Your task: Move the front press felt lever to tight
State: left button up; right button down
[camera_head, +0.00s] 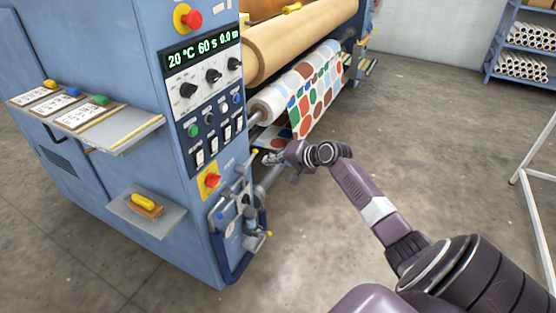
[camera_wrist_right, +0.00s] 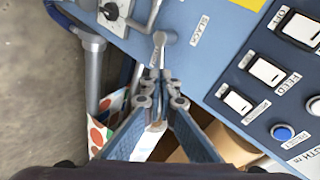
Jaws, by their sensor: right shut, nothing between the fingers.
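In the right wrist view a grey metal lever (camera_wrist_right: 160,40) with a rounded end sticks out from the blue panel. A label that seems to read SLACK (camera_wrist_right: 200,30) is just right of it. My right gripper (camera_wrist_right: 160,78) is shut and empty, its fingertips right at the lever's free end; I cannot tell if they touch. In the head view my right gripper (camera_head: 270,158) is beside the right edge of the blue press cabinet (camera_head: 185,150), below the printed fabric. The lever is too small there to make out clearly. My left gripper is not in view.
The control panel (camera_head: 205,90) with knobs, switches and a red stop button (camera_head: 212,181) is left of the gripper. The roller with printed fabric (camera_head: 310,88) is above and behind. Open floor (camera_head: 320,240) lies to the right.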

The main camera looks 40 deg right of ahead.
jog(key=shift+v, duration=2.15)
jog(key=shift+a, duration=0.1)
